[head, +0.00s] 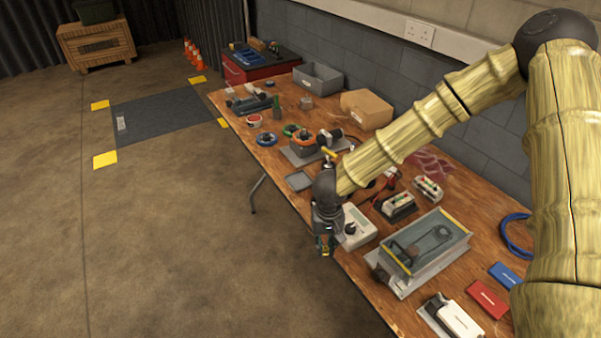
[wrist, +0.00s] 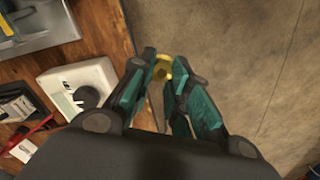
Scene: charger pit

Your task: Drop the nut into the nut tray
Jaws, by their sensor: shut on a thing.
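My gripper (head: 325,246) hangs just off the front edge of the workbench, above the floor. In the wrist view its teal-and-black fingers are shut on a small brass-yellow nut (wrist: 162,69) at the fingertips. The gripper is beside the white meter box with a dark knob. A small shallow grey tray (head: 299,180), which looks like the nut tray, lies flat near the bench's front edge, farther along the bench than my gripper. My wrist stands close to it in the head view. Its inside looks empty, though it is small in the picture.
The wooden workbench (head: 386,312) is crowded. The white meter box (head: 357,228) and a grey tank with yellow edges (head: 428,246) stand near my gripper. A grey stand with orange and green parts (head: 303,148) is behind the tray. The floor (head: 190,240) left of the bench is clear.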

